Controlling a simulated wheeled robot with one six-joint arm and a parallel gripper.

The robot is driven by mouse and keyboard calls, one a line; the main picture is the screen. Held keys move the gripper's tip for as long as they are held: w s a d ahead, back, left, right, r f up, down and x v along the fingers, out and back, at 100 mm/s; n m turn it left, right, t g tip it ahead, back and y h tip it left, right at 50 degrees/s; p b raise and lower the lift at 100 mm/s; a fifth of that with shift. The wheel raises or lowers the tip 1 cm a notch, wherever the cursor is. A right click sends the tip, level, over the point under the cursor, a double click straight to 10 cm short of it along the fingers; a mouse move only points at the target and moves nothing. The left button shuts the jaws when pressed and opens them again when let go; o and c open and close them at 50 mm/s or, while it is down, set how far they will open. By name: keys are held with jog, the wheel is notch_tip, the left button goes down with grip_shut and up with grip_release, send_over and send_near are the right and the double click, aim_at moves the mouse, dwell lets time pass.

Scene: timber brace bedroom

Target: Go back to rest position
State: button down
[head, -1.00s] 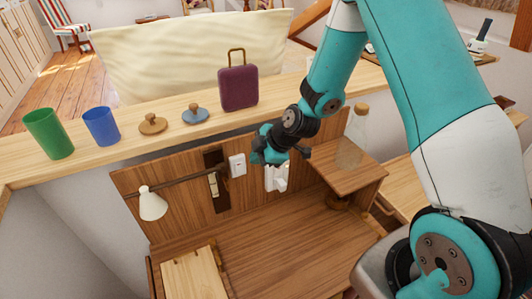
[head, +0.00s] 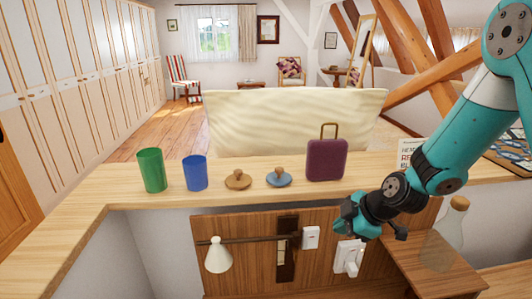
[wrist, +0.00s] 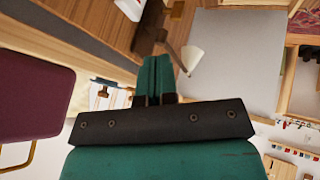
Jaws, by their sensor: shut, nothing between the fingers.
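My teal arm comes in from the right in the head view. My gripper (head: 347,216) hangs in front of the wooden panel below the ledge, under the purple suitcase. In the wrist view my gripper (wrist: 156,62) shows its two teal fingers together, with nothing between them. Beyond the fingers is a white lamp shade (wrist: 192,57). The same lamp (head: 218,256) hangs from a dark bar on the panel in the head view.
On the ledge (head: 90,245) stand a green cup (head: 152,170), a blue cup (head: 195,174), a brown knobbed disc (head: 238,180), a blue knobbed disc (head: 279,178) and the suitcase (head: 326,160). A glass bottle (head: 444,238) stands on a small wooden shelf (head: 420,268) beside my arm.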

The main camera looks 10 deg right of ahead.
jog(key=s+a+r+m+g, duration=0.35)
jog(key=s+a+r, duration=0.55)
jog(key=s+r, duration=0.35)
jog(key=s+r+m+g, duration=0.2)
jog(key=s+r+m, duration=0.2)
jog(key=s, duration=0.9)
jog(key=shift+a+r+m+h, duration=0.15)
jog(key=shift+a+m+h, duration=0.2)
jog(key=shift+m, duration=0.3)
jog(key=c, duration=1.8)
grip_release()
jog(key=shift+a, duration=0.1)
jog(key=shift+c, duration=0.2)
